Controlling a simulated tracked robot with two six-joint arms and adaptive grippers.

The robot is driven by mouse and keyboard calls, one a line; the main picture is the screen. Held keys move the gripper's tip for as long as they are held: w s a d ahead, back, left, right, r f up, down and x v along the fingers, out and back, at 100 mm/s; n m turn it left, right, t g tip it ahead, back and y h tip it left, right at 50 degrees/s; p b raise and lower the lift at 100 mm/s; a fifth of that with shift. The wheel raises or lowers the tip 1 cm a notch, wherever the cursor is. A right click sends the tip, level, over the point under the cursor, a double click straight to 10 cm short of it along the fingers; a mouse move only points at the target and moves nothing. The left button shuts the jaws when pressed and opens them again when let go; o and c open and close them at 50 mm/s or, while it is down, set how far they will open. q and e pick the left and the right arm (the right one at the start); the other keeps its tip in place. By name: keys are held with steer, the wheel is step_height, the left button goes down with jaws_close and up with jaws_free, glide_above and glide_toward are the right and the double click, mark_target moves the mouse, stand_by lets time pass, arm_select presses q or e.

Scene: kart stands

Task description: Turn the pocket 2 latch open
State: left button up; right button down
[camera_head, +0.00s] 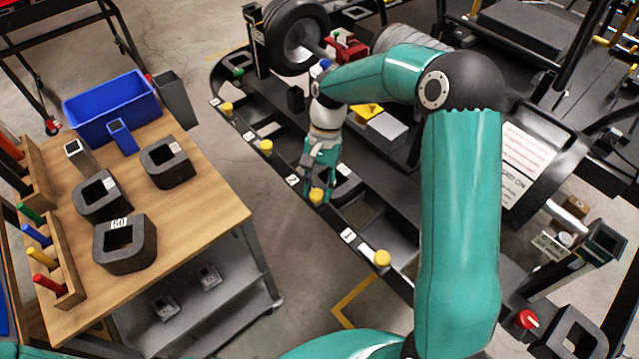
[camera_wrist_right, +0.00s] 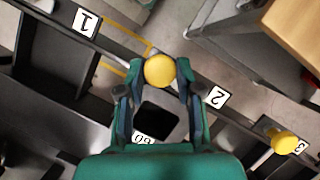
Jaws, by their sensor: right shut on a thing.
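The pocket 2 latch has a round yellow knob (camera_head: 317,195) on the rail of the black kart, near the white "2" label (camera_head: 292,180). My right gripper (camera_wrist_right: 160,72) is shut on this yellow knob (camera_wrist_right: 159,70), one finger on each side. The "2" label (camera_wrist_right: 217,97) lies just right of it in the right wrist view. Behind the knob, a dark block with a square hole and a "60" tag (camera_wrist_right: 143,138) sits between my fingers in that view. The fingers partly hide the latch base, so its angle is unclear. My left gripper is not in view.
Other yellow knobs stand along the rail, by label 1 (camera_head: 382,258) and by label 3 (camera_head: 266,146). A wooden table (camera_head: 190,215) with dark weights and a blue bin (camera_head: 112,105) stands left. Bare floor separates it from the kart.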

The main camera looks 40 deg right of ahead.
steer(key=shift+w+a+n+h, duration=0.15)
steer(key=shift+n+h, duration=0.25)
steer(key=shift+n, duration=0.9)
steer(key=shift+g, duration=0.3)
steer(key=c, duration=0.8)
jaws_free()
steer(key=v, duration=1.2)
steer(key=shift+f, duration=0.1)
